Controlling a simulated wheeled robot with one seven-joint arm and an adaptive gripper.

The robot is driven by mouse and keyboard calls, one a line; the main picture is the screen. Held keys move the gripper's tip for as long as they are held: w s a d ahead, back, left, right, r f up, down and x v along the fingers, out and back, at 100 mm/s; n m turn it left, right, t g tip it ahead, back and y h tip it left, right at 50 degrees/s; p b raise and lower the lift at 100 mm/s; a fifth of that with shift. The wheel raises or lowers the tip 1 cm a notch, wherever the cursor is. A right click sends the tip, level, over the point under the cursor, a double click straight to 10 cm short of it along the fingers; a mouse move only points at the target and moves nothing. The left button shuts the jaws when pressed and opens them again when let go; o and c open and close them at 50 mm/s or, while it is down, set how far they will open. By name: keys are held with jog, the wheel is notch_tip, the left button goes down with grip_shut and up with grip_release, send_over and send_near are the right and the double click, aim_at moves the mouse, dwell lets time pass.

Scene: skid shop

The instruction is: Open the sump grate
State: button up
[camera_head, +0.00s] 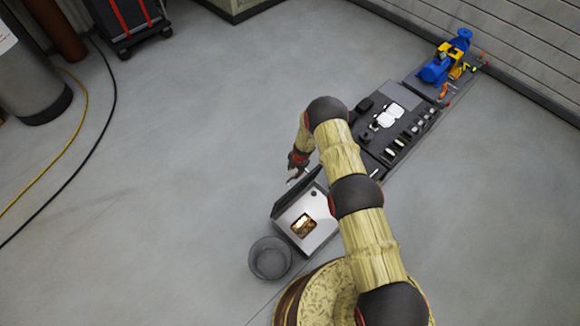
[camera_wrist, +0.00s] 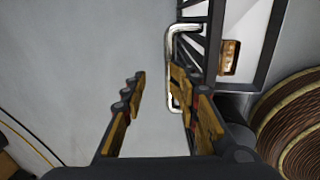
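The sump box (camera_head: 318,236) stands on the floor with a pale top and an opening showing something brown and lit inside. Its dark barred grate (camera_head: 296,199) appears raised at a steep tilt along the box's upper-left edge. In the wrist view the grate (camera_wrist: 213,45) shows nearly edge-on, with a silver U-shaped handle (camera_wrist: 171,50) on its left side. My gripper (camera_wrist: 158,85) is open, its fingers well apart. The handle lies close to the right finger, which hides part of it; I cannot tell whether they touch. In the head view my gripper (camera_head: 297,168) is just beyond the grate.
A round grey bucket (camera_head: 270,259) stands left of the box. Dark trays with small parts (camera_head: 397,120) and a blue pump (camera_head: 437,70) lie to the upper right. Hoses (camera_head: 84,105) run across the floor at left. The floor left of the grate is clear.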

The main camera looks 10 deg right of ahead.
jog(key=shift+w+a+r, duration=0.85)
jog(key=shift+w, duration=0.25)
jog(key=shift+b, duration=0.3)
jog(key=shift+r, duration=0.1)
notch_tip(320, 180, up, 11)
jog(key=s+d, duration=0.1)
jog(key=s, duration=0.1)
jog(key=shift+d+r, duration=0.2)
jog(key=shift+d, duration=0.05)
dwell(0.3)
